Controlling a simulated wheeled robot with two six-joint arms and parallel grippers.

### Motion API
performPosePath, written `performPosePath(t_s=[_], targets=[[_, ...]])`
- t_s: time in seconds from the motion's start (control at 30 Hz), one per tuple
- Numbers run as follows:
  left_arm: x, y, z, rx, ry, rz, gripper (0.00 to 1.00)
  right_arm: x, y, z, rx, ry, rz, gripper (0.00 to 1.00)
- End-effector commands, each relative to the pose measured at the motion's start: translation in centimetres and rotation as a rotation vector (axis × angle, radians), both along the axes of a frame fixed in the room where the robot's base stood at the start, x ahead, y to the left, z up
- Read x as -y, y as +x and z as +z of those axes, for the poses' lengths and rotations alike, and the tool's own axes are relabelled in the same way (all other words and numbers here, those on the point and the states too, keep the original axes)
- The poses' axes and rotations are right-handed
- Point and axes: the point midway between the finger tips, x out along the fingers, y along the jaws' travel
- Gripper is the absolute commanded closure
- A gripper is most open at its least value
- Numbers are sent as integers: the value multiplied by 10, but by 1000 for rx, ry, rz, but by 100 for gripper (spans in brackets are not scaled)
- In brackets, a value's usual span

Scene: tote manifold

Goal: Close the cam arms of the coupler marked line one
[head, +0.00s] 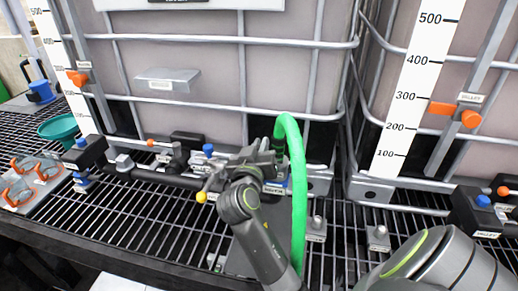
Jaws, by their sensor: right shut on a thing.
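The green hose (292,150) arches up beside the valve at centre and hangs down in front of the rack. My right gripper (264,152) is at the coupler end of this hose, left of the arch, shut on what looks like a cam arm. My wrist and fingers hide most of the coupler, and I cannot tell how its cam arms stand. The small label there is too small to read. My left gripper is not in view.
A yellow-knobbed handle (201,197) sticks out left of my wrist. Caged totes (225,25) with white level scales (415,85) stand behind. Small grey blocks (316,229) stand on the grating.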

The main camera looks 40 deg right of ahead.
Motion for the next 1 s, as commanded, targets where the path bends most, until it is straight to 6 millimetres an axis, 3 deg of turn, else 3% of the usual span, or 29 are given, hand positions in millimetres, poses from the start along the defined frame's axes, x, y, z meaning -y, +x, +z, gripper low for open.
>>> performPosePath(t_s=[0.37,0.4,0.57,1.0], targets=[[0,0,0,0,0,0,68,0,0,-1,3,6,0,100],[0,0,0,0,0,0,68,0,0,-1,3,6,0,88],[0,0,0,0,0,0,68,0,0,-1,3,6,0,68],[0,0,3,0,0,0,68,0,0,1,-13,-9,-1,68]])
